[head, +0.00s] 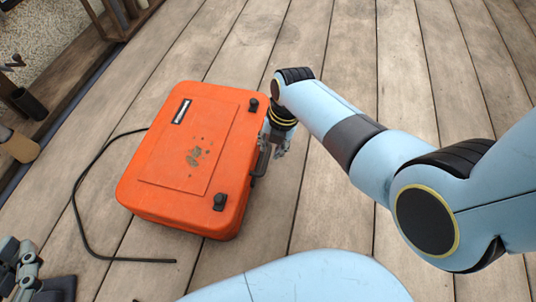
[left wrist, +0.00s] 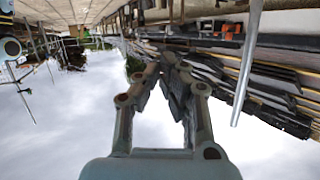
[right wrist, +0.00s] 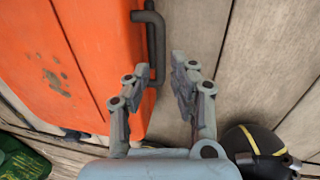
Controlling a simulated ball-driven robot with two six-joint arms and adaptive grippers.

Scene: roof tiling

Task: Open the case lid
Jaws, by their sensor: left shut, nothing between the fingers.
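The orange case (head: 150,195) lies flat on the planks in the head view, its lid (head: 215,115) down. Two black latches, a far one (head: 254,105) and a near one (head: 220,201), sit along its right side; I cannot tell whether they are fastened. The dark handle (head: 262,162) is between them and shows in the right wrist view (right wrist: 155,40). My right gripper (head: 279,150) is open and empty beside the handle, its fingers (right wrist: 164,68) pointing along the case side. My left gripper (head: 22,262) is shut and empty, left of the case; its fingertips show in the left wrist view (left wrist: 167,65).
A black cable (head: 82,190) curves over the planks left of the case. A dark-edged opening with a shelf frame (head: 110,20) is at upper left. Planks (head: 340,220) right of the case are bare apart from my right arm. A green object (right wrist: 20,160) shows in the right wrist view.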

